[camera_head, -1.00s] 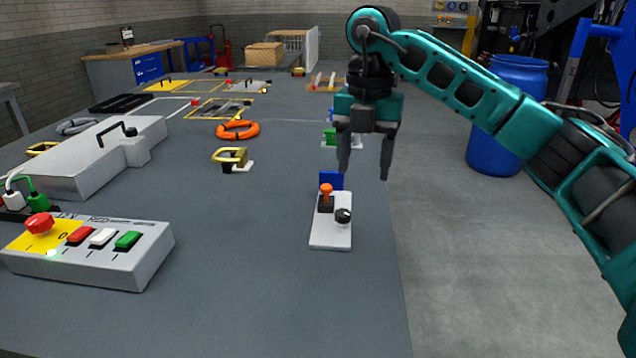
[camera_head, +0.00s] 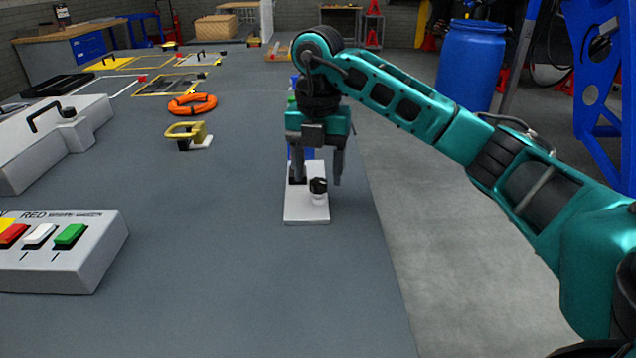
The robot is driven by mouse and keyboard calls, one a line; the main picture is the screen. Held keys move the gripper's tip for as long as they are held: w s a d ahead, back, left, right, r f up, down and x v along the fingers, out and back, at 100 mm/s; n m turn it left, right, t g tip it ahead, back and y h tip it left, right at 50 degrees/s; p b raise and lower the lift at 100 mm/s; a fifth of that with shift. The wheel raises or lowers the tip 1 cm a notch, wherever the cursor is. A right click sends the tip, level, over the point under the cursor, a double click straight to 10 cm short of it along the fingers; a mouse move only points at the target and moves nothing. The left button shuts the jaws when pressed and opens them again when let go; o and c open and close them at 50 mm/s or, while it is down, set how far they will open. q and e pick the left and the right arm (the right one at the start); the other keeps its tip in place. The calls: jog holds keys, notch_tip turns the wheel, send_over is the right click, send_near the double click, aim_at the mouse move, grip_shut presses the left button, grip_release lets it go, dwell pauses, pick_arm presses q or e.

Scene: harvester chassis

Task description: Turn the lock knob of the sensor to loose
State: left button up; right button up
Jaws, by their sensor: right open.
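The sensor's white base plate (camera_head: 306,212) lies on the grey table near its right edge. A black knob (camera_head: 318,185) stands on a white stub on the plate's right side. My right gripper (camera_head: 317,178) points down at the plate with its fingers apart and nothing between them that I can make out. One finger is over the left part of the plate, the other just right of the knob. I cannot tell whether they touch anything. The orange-topped part of the sensor is hidden behind the gripper. My left gripper is not in view.
A button box (camera_head: 70,260) stands at the front left. A yellow-handled piece (camera_head: 186,134) and an orange ring (camera_head: 192,104) lie farther back. A grey case (camera_head: 50,145) is at the left. The table between the button box and sensor is clear.

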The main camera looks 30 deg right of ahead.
jog(key=shift+f, duration=0.85)
jog(key=c, duration=1)
jog(key=shift+c, duration=0.2)
